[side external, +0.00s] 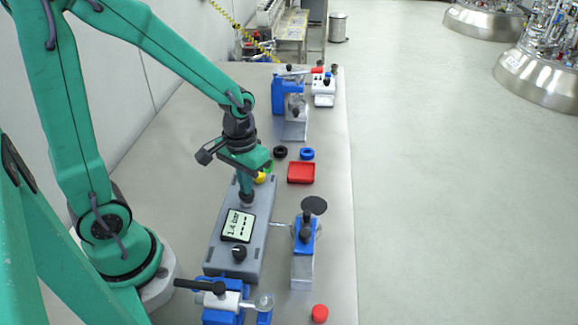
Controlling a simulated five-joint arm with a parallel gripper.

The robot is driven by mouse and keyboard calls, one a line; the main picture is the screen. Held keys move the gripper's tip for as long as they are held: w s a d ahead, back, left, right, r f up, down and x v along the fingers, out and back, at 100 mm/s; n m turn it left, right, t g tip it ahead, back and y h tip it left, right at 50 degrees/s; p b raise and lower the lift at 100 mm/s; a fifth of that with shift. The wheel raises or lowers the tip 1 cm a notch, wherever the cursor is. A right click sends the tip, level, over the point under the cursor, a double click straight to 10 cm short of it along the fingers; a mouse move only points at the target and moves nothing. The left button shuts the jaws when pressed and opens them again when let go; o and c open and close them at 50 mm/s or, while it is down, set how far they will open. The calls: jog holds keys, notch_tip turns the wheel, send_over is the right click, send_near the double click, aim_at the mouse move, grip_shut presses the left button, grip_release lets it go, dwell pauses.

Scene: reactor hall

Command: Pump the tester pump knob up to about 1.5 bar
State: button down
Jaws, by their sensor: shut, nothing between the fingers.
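The grey tester (224,262) lies lengthwise on the bench. Its display (237,226) is turned sideways to the camera and appears to read about 1.4 bar. My gripper (246,188) is shut and points down over the far part of the tester. A dark round knob (246,201) shows right under the fingertips; it seems to be the pump knob, mostly covered by the gripper. I cannot tell whether the fingers touch it. A second, black knob (239,253) stands on the near part of the tester, clear of the gripper.
A blue-and-silver fixture (303,262) stands right of the tester, joined by a thin line. A blue clamp device (222,302) with a black handle is in front. A red cap (320,313), a red tray (301,172) and black and blue rings lie around. The bench's right strip is mostly free.

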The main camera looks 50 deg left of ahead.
jog(key=shift+f, duration=0.25)
jog(key=shift+r, duration=2.25)
jog(key=shift+r, duration=0.1)
jog(key=shift+r, duration=2.4)
jog(key=shift+r, duration=0.1)
jog(key=s+r+m+t, duration=0.3)
jog(key=s+r+t, duration=0.2)
jog(key=s+r, duration=0.1)
jog(key=shift+d+r+t, duration=0.3)
jog(key=shift+d+r, duration=0.05)
jog(key=shift+r, duration=0.3)
